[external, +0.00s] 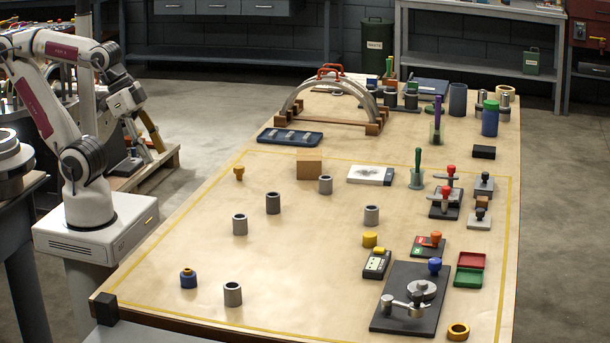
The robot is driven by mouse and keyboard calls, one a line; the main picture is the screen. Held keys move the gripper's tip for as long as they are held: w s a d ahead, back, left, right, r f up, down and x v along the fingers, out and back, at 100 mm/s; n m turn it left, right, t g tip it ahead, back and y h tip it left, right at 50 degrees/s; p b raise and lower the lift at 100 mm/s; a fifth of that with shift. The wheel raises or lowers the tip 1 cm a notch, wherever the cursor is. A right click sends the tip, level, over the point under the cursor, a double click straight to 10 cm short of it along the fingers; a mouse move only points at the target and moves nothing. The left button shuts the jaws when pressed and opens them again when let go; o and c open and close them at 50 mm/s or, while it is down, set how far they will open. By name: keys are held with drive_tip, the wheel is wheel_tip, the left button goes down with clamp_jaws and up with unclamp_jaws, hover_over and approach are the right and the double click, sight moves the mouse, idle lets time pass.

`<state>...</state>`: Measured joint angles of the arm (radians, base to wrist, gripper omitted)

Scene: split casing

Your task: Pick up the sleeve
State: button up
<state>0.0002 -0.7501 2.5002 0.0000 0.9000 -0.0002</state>
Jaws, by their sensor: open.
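Several grey metal sleeves stand upright and apart on the wooden table: one at the front (233,294), one at the left (240,225), one behind it (273,204), one farther back (325,185), and one nearer the middle (371,215). They look alike, with open tops; I cannot tell which one the task means. My gripper (138,148) hangs off the table's left side, above the floor, well away from all the sleeves. It is open, and I see nothing held in it. Its fingers are small and hard to make out here.
A blue capped part (188,279) stands left of the front sleeve. A wooden block (309,168) and an orange knob (239,173) stand farther back. A dark fixture plate (409,299) and a yellow-topped device (377,265) lie at the right. The front-middle table is clear.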

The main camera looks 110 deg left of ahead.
drive_tip(key=shift+w, duration=0.1)
drive_tip(key=m+t+h, duration=0.5)
drive_tip(key=t+h, duration=0.1)
hover_over(217, 295)
drive_tip(key=s+a, duration=0.2)
wheel_tip(217, 295, down, 13)
drive_tip(key=shift+f, duration=0.1)
drive_tip(key=shift+s+d+f+t, duration=0.1)
drive_tip(key=shift+d+f+t, duration=0.2)
drive_tip(key=shift+d, duration=0.25)
drive_tip(key=shift+x, duration=1.3)
